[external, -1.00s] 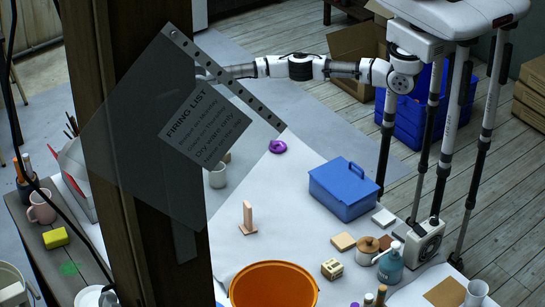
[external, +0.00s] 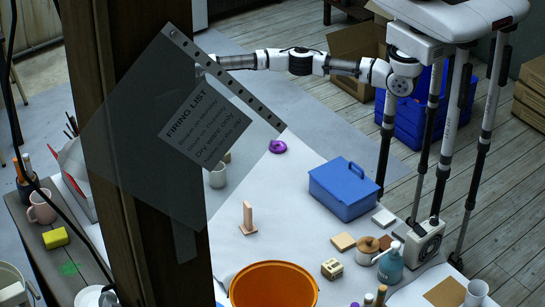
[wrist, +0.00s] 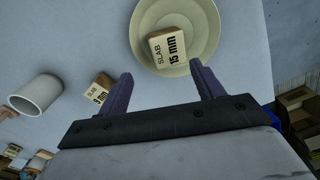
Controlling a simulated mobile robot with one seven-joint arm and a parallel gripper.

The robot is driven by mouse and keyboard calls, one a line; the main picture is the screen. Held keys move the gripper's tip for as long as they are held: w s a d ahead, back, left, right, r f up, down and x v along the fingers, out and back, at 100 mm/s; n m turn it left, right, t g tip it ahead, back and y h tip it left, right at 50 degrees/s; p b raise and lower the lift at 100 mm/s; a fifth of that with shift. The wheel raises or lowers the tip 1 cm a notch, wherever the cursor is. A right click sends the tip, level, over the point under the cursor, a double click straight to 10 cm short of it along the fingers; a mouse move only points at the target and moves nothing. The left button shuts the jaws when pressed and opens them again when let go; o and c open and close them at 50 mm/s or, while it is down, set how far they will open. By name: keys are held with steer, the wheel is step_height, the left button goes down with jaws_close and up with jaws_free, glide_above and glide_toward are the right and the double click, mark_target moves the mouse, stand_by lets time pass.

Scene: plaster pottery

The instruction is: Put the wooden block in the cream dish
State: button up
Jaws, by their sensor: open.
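In the wrist view, a round cream dish (wrist: 204,18) is at the top, cut off by the frame's edge. A wooden block (wrist: 168,46) labelled "SLAB 15 mm" sits inside the dish's rim. My gripper (wrist: 165,82) is open and empty, its two dark fingers pointing towards the dish, with the block beyond the gap between them. A second, smaller-looking block (wrist: 100,91) labelled "SLAB 9 mm" lies on the table outside the left finger. In the external view my gripper and the dish are hidden behind the hanging sign.
A white cup (wrist: 38,94) lies left in the wrist view. In the external view, a post and a translucent sign (external: 190,125) block much of the table.

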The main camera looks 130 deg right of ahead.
step_height(320, 180, up, 7)
steer(key=shift+r+b, duration=0.15)
steer(key=shift+b, duration=0.3)
